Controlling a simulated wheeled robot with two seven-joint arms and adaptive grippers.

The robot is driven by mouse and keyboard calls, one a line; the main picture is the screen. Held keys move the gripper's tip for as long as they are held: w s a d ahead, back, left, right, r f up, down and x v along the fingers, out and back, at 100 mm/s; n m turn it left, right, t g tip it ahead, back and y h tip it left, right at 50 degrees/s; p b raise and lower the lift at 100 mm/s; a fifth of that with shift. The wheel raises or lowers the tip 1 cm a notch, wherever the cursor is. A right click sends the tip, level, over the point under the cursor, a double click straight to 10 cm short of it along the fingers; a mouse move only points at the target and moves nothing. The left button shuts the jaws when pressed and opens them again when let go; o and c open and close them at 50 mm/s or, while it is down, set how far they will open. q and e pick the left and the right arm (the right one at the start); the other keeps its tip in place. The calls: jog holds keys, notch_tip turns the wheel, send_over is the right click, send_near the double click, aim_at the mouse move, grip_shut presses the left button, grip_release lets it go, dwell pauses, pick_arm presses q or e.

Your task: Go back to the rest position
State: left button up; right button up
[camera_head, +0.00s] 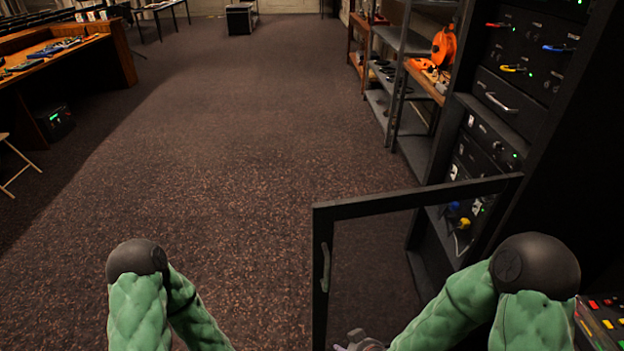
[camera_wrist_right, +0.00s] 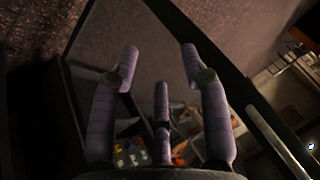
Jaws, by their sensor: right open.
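My right gripper (camera_wrist_right: 160,68) has its purple padded fingers spread, with nothing between them. Part of it (camera_head: 362,342) shows at the bottom edge of the head view, beside the lower part of an open cabinet door. My right arm (camera_head: 470,300) is bent in green padding at the lower right. My left arm (camera_head: 150,290) is bent at the lower left, and its gripper is out of the picture. The black-framed door (camera_head: 420,198) stands open in front of the right arm. I cannot tell whether the gripper touches it.
The rack (camera_head: 490,130) with coloured cables stands at the right. Metal shelves (camera_head: 400,45) stand behind it. A panel with coloured buttons (camera_head: 603,325) is close to my right elbow. A wooden desk (camera_head: 110,55) is at the far left. The carpet (camera_head: 230,130) between is clear.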

jog(key=s+f+m+g+p, duration=0.1)
jog(key=s+f+m+g, duration=0.1)
jog(key=s+f+g, duration=0.3)
jog(key=s+f, duration=0.4)
jog(key=f, duration=0.3)
jog(key=shift+g+y, duration=0.3)
jog(key=shift+y, duration=0.1)
jog(key=shift+f, duration=0.1)
